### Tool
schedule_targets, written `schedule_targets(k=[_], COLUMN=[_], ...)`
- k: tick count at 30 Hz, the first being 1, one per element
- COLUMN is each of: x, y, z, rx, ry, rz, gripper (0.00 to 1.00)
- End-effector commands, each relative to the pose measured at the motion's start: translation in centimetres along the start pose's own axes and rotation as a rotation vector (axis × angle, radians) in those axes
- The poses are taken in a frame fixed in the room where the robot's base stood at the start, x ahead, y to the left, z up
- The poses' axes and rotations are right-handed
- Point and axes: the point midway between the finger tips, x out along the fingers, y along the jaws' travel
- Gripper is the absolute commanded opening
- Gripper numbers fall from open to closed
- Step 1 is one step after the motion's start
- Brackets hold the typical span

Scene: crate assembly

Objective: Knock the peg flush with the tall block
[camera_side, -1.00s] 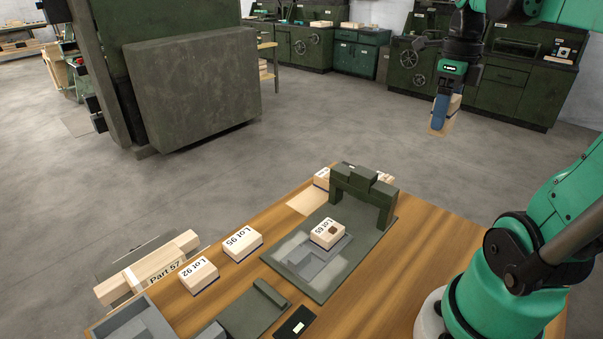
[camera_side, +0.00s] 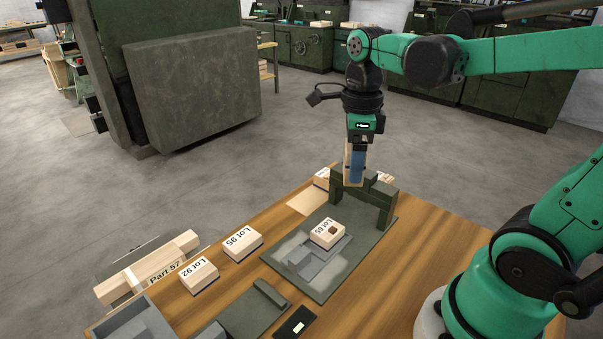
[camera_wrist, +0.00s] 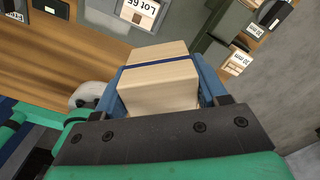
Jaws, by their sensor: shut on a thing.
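My gripper (camera_side: 355,165) is shut on a tall pale wooden block (camera_side: 347,163), held upright. In the side view it hangs at the green arch (camera_side: 362,184); whether the two touch cannot be told. The wrist view shows the block (camera_wrist: 160,85) between the blue fingers, with a dark blue band across it. A brown peg (camera_side: 333,230) shows in the top of the "Lot 65" block (camera_side: 322,236), which sits on a grey fixture (camera_side: 318,260) in front of the arch. How far the peg stands out is too small to tell.
Two wooden blocks, "Lot 95" (camera_side: 242,243) and "Lot 92" (camera_side: 199,275), stand on the left of the table. A grey tray (camera_side: 132,318) and a green plate with a raised bar (camera_side: 262,303) are in front. Bare wood (camera_side: 425,240) lies right of the fixture.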

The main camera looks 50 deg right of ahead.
Motion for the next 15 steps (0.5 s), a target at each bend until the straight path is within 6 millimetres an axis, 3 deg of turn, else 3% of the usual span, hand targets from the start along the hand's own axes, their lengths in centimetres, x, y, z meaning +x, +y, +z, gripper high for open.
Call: schedule_targets(k=[6, 15], x=[1.4, 3.6], y=[2.7, 3.0], z=[2.4, 2.7], rx=[-0.146, -0.161], ry=[0.000, 0.000], rz=[0.000, -0.001], gripper=[0.23, 0.23])
